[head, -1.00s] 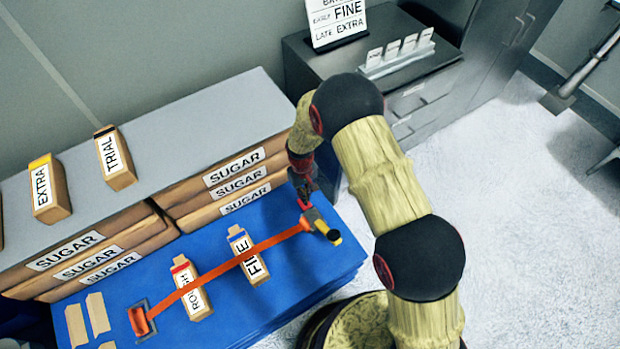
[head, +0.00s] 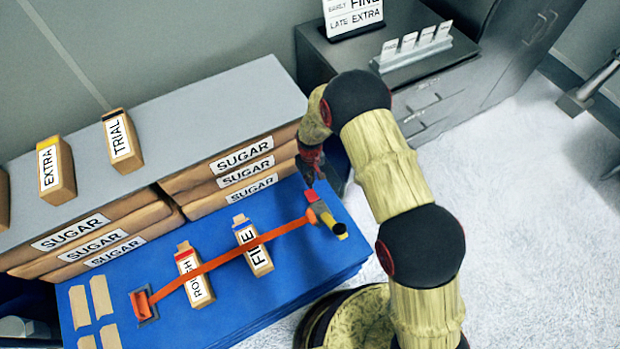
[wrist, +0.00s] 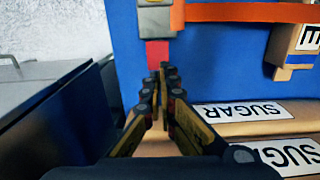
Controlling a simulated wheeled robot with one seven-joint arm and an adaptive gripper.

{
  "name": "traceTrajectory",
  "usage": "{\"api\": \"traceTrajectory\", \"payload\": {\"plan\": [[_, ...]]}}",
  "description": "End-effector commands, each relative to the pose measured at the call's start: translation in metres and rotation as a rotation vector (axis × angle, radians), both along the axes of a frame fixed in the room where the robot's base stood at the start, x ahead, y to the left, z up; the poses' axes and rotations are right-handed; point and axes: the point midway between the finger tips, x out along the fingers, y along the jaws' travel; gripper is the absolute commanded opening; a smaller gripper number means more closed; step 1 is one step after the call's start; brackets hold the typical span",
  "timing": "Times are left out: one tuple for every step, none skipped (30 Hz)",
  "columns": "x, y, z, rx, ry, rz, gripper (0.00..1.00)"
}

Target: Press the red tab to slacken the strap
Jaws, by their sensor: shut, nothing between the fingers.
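The red tab (head: 311,195) sticks out of the grey buckle (head: 322,211) at the right end of the orange strap (head: 285,229). The strap runs over the ROUGH carton (head: 197,285) and the FINE carton (head: 257,258) to an orange anchor (head: 141,302) on the left. My gripper (head: 312,183) is shut and empty, just behind the tab on the far side. In the wrist view the closed fingertips (wrist: 164,70) point at the red tab (wrist: 157,53), very near it. I cannot tell whether they touch.
A dark cabinet (head: 420,95) stands behind. The blue platform (head: 300,265) is clear in front of the strap.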

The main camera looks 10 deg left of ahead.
Motion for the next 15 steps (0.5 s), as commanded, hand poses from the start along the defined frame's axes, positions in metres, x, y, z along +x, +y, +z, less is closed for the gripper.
{"api": "traceTrajectory", "payload": {"plan": [[-0.001, 0.0, -0.014, -0.001, 0.002, 0.0, 0.0], [0.0, 0.0, -0.02, -0.001, 0.001, 0.0, 0.0], [0.0, 0.0, -0.028, -0.001, 0.001, 0.0, 0.0], [0.0, 0.0, -0.034, -0.001, 0.001, 0.0, 0.0], [0.0, 0.0, -0.04, -0.001, 0.002, 0.0, 0.0], [0.0, 0.0, -0.047, -0.001, 0.001, 0.0, 0.0], [0.0, 0.0, -0.053, -0.001, 0.002, 0.0, 0.0], [0.0, 0.0, -0.058, -0.001, 0.001, 0.0, 0.0], [0.0, 0.0, -0.064, 0.0, 0.0, 0.0, 0.0], [0.0, 0.0, -0.068, 0.001, -0.001, 0.0, 0.0], [0.0, 0.0, -0.072, 0.001, -0.001, 0.0, 0.0], [0.0, 0.0, -0.077, 0.001, -0.001, 0.0, 0.0], [0.0, 0.0, -0.08, 0.001, -0.001, 0.0, 0.0], [0.0, 0.0, -0.082, 0.001, -0.001, 0.0, 0.0], [0.0, 0.0, -0.085, 0.001, -0.001, 0.0, 0.0]]}}
